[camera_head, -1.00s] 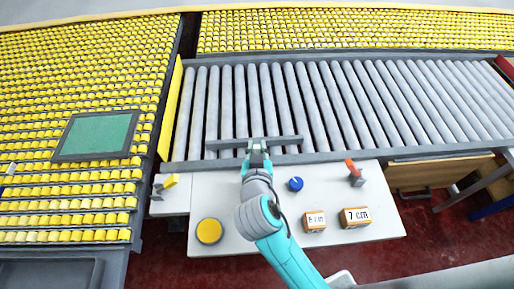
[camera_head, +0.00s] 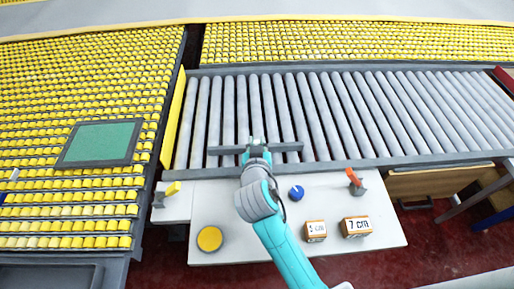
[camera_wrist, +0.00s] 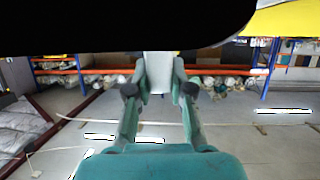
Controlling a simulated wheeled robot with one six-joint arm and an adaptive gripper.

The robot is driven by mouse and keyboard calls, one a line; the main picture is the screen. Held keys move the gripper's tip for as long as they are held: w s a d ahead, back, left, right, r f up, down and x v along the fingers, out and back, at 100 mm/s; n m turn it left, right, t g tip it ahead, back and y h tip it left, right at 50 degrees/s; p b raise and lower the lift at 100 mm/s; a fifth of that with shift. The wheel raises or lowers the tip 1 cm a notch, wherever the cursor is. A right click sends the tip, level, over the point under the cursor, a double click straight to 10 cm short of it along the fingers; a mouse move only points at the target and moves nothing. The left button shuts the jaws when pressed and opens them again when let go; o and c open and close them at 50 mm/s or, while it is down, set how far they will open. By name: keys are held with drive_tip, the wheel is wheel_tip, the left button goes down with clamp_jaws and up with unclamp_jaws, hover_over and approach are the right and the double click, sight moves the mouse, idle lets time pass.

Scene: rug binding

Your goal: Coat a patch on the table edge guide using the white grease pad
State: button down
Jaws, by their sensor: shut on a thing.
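My gripper (camera_head: 257,143) is over the near edge of the roller conveyor, at the middle of a grey bar that I take to be the table edge guide (camera_head: 224,150). In the wrist view my gripper (camera_wrist: 158,90) is shut on a white block, the white grease pad (camera_wrist: 157,70), between its fingers. The pad is hidden in the head view. A dark shape fills the top of the wrist view above the pad. I cannot tell whether the pad touches the guide, and no coated patch can be made out.
A white worktop (camera_head: 258,222) lies in front of the rollers (camera_head: 350,110). On it are a yellow disc (camera_head: 210,238), a blue knob (camera_head: 296,193), a red lever (camera_head: 353,176) and two labelled blocks, one (camera_head: 315,231) left of the "7 cm" block (camera_head: 356,226).

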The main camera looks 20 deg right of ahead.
drive_tip(key=shift+w+d+r, duration=0.2)
drive_tip(key=shift+w+d, duration=0.15)
drive_tip(key=shift+w, duration=0.55)
drive_tip(key=shift+w+d+r, duration=0.2)
drive_tip(key=shift+w+d, duration=0.1)
drive_tip(key=shift+w, duration=0.55)
drive_tip(key=shift+w+d+r, duration=0.2)
drive_tip(key=shift+w+d, duration=0.15)
drive_tip(key=shift+w, duration=0.55)
drive_tip(key=shift+r, duration=0.15)
wheel_tip(320, 180, up, 5)
drive_tip(key=shift+r, duration=0.15)
drive_tip(key=shift+a, duration=0.1)
drive_tip(key=shift+r, duration=0.1)
